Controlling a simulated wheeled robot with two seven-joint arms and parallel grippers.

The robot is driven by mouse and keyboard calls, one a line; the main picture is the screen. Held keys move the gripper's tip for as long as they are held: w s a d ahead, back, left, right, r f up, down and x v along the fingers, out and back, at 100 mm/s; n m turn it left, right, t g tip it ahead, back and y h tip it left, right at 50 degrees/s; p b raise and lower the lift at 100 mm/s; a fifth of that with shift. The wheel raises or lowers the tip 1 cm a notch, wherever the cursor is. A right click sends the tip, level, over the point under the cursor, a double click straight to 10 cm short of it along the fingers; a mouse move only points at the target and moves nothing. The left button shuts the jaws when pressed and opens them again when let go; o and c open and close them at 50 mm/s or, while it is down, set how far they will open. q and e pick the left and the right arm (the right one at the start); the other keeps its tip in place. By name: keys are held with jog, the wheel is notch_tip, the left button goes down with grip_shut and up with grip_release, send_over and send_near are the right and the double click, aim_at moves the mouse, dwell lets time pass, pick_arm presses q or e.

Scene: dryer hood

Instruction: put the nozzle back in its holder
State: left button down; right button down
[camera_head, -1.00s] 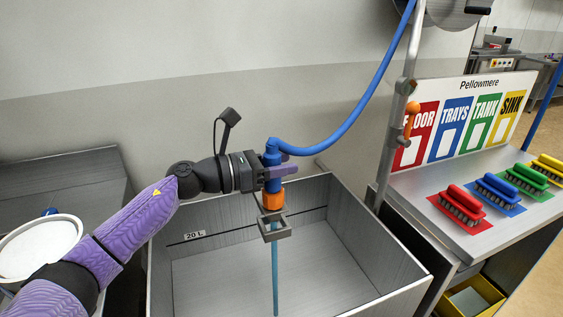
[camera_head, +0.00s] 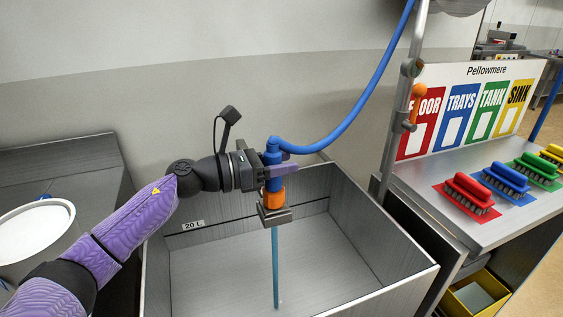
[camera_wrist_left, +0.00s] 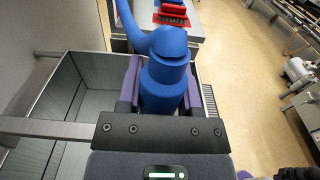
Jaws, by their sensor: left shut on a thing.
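The nozzle (camera_head: 273,172) is blue with an orange collar and is held upright by my left gripper (camera_head: 273,170). The gripper is shut around its blue body. In the left wrist view, the nozzle (camera_wrist_left: 164,85) sits between the purple fingers (camera_wrist_left: 160,88). A blue hose leaves its top. A grey square bracket (camera_head: 275,215) shows just under the orange collar; I cannot tell whether they touch. A thin pale-blue column, like water, runs from there down to the tank floor. I cannot identify the holder with certainty. My right gripper is out of view.
The open grey tank (camera_head: 390,235), marked 20 L, lies below the nozzle. A metal post (camera_head: 400,110) with an orange lever (camera_head: 418,91) stands right of it. Coloured brushes lie on the right counter (camera_head: 425,178). A white round container (camera_head: 35,228) is at left.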

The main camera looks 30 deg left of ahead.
pick_arm(q)
jog(key=shift+c, duration=1)
grip_release()
